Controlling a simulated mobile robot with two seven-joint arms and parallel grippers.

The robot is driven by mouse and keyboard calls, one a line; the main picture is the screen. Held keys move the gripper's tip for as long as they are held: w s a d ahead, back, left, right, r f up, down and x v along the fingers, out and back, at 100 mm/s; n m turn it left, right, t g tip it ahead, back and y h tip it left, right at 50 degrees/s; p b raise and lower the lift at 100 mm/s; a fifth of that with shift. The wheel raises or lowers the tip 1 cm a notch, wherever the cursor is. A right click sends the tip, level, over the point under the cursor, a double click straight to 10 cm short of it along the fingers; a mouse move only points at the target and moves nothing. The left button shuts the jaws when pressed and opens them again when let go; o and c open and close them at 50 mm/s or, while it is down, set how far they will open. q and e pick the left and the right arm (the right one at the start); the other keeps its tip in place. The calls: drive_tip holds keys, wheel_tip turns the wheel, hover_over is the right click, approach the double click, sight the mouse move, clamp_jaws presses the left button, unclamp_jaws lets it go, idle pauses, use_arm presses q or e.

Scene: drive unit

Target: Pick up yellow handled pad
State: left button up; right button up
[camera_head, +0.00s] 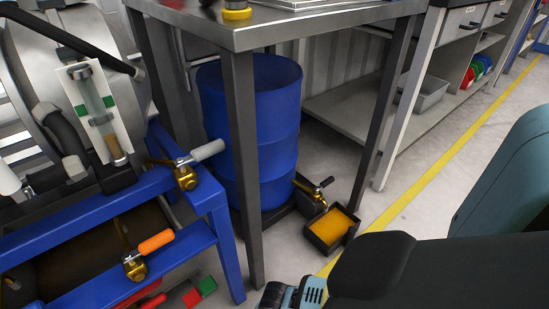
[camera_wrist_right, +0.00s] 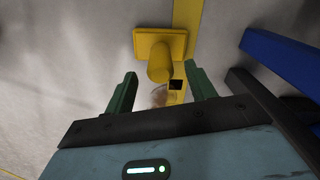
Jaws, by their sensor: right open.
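The yellow handled pad shows in the right wrist view as a square plate (camera_wrist_right: 173,44) with a thick round handle (camera_wrist_right: 159,68) pointing toward my gripper. My right gripper (camera_wrist_right: 163,74) is open, with a green finger on each side. The handle's end is roughly between the fingertips, and neither finger visibly touches it. In the head view my right arm reaches in from the lower right and its gripper body (camera_head: 290,294) is cut by the bottom edge. The pad is not visible there. My left gripper is not in view.
A metal table (camera_head: 240,70) stands over a blue drum (camera_head: 265,120). A black tray with orange contents (camera_head: 332,226) is on the floor. A blue frame (camera_head: 215,210) with valves stands left; blue and dark bars (camera_wrist_right: 285,55) show right in the wrist view.

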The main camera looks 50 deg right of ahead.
drive_tip(key=shift+a+f+b, duration=0.2)
drive_tip(key=shift+f+b, duration=1.9)
drive_tip(key=shift+f, duration=0.5)
drive_tip(key=c, duration=1.1)
drive_tip(key=shift+o, duration=0.2)
drive_tip(key=shift+r, duration=0.15)
